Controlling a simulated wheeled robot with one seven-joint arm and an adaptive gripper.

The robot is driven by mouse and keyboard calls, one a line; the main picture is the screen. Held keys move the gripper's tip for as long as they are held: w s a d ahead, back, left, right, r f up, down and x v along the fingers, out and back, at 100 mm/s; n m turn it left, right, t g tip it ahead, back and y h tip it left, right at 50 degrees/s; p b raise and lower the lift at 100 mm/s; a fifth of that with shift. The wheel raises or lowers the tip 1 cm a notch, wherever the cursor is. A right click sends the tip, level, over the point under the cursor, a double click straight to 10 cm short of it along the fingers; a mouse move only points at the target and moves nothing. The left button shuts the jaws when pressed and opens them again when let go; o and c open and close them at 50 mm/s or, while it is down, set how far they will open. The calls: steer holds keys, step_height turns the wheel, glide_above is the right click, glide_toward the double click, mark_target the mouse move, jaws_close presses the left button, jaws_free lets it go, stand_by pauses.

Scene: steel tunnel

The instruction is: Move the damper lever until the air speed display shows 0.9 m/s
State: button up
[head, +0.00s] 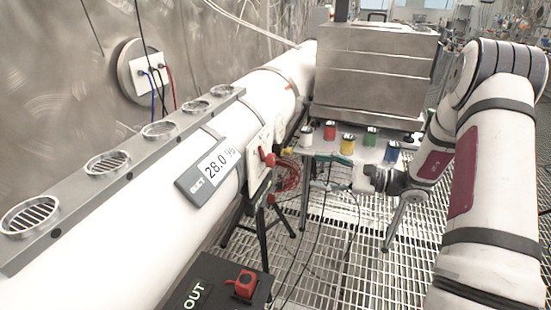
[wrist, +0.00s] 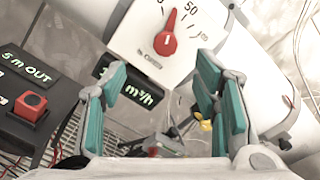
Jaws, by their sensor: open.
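The red lever (head: 267,157) sits on a white plate (head: 254,160) on the side of the white duct. In the wrist view the red lever (wrist: 166,38) points up on a dial plate (wrist: 135,38) marked 50. A grey display (head: 212,172) on the duct reads 28.0; its unit is hard to read. A dark display (wrist: 142,93) in the wrist view shows m³/h, partly hidden by a finger. I see no display clearly marked m/s. My gripper (head: 328,172) is open and empty, right of the lever and apart from it. Its teal fingers (wrist: 163,80) frame the area below the dial.
A black box marked OUT (head: 205,295) with a red button stands at the front; the box (wrist: 35,125) is also at left in the wrist view. Several coloured jars stand on a small table (head: 317,147). A steel cabinet (head: 370,70) is behind. Red cables hang near the lever.

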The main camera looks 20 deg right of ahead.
mark_target(274, 161)
steer(key=shift+t, duration=0.3)
steer(key=x, duration=0.9)
steer(key=w+p+x, duration=0.1)
steer(key=x, duration=0.3)
steer(key=shift+d+f, duration=0.2)
steer(key=shift+f, duration=0.2)
steer(key=shift+m, duration=0.3)
steer(key=c, duration=1.2)
